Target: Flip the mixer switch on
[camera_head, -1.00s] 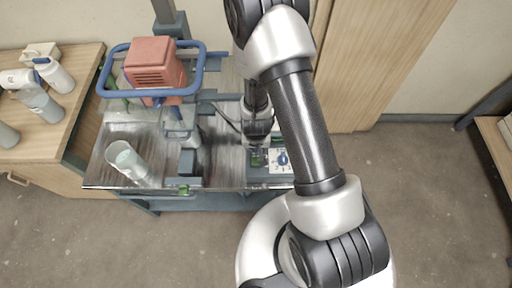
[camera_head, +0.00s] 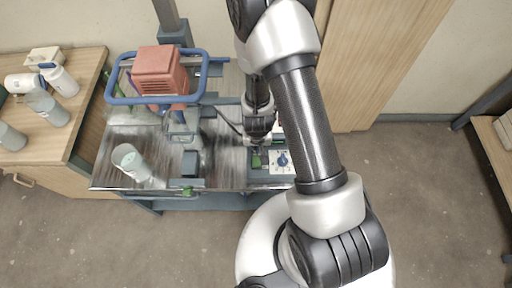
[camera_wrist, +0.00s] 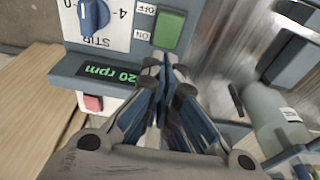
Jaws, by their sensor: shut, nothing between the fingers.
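The mixer's control box (camera_head: 262,172) sits at the front right of the metal bench. Its green rocker switch (camera_wrist: 168,30) shows in the wrist view beside upside-down ON and OFF labels; which side is pressed I cannot tell. The blue STIR knob (camera_wrist: 95,14) is left of it, and a lit green display (camera_wrist: 108,73) reads about 20 rpm, perhaps partly covered. My gripper (camera_wrist: 165,62) is shut and empty, its fingertips close by the green switch; contact is unclear. The red mixer motor (camera_head: 160,70) stands at the back left inside a blue guard frame.
A red button (camera_wrist: 92,102) is on the box near my fingers. Open floor lies in front.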

